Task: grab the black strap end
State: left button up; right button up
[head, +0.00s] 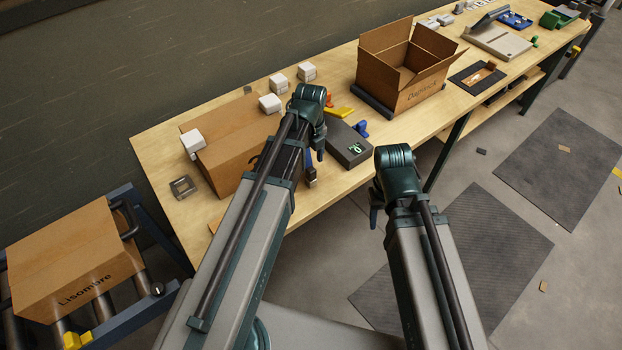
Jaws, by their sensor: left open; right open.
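I cannot make out a black strap end for certain. A small black curved piece (256,160) shows between the brown carton on the bench and my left arm, mostly covered by that arm; I cannot tell what it is. A dark curved band (130,219) stands at the right end of the Lisombre carton (75,258), on the roller conveyor at the left. My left arm rises over the bench's front edge and my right arm stands in front of the bench. Both arms bend away at the top, and their gripper fingers are hidden.
The wooden bench (345,193) bears a closed brown carton (231,144) with white blocks, an open carton (418,88), a dark scale-like box (349,146) and a square metal piece (183,187). Dark mats (497,245) lie on the open floor at right.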

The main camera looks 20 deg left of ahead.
aim_at(311, 169)
pick_arm(q)
notch_tip(311, 169, down, 5)
jog(key=b, duration=0.4)
jog(key=shift+r, duration=0.15)
jog(key=shift+r, duration=0.1)
jog(key=shift+c, duration=0.3)
grip_shut()
